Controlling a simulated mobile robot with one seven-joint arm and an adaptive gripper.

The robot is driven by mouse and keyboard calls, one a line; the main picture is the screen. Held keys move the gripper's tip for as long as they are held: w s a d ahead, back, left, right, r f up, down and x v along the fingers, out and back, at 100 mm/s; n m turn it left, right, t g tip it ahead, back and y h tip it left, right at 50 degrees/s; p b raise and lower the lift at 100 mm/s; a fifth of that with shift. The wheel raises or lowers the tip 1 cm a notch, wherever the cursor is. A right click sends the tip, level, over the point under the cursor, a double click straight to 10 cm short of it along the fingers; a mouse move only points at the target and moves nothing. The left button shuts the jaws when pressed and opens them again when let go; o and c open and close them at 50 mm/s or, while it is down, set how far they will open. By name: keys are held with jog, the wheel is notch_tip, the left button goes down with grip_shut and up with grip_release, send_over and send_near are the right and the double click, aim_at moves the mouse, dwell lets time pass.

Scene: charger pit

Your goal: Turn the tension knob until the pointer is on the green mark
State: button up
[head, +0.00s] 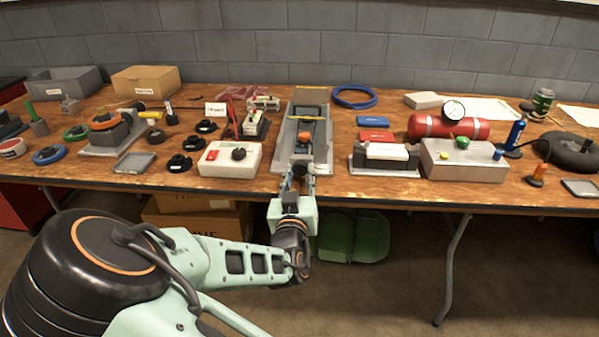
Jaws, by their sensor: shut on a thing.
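A long grey metal frame (319,150) stands at the middle of the bench, with an orange part (304,138) inside it and a yellow bar across it. At its front end is a small dark knob (299,167), which I take to be the tension knob. My gripper (299,177) reaches up from below to this front end and is shut on the knob. The fingers hide much of the knob. The pointer and the green mark are too small or hidden to make out.
A white box with a dark knob (230,159) stands just left. A white block on a dark base (385,158) and a grey box with a green knob (464,162) are to the right. A red cylinder with a gauge (425,127) lies behind. The bench's front edge (400,202) runs under my arm.

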jog(key=n+p, duration=0.3)
jog(key=n, duration=0.2)
jog(key=shift+d+r, duration=0.1)
jog(key=shift+r, duration=0.05)
jog(key=shift+n+p, duration=0.95)
jog(key=shift+n, duration=1.05)
jog(key=o, duration=1.1)
jog(key=shift+o, duration=0.2)
jog(key=shift+f, duration=0.2)
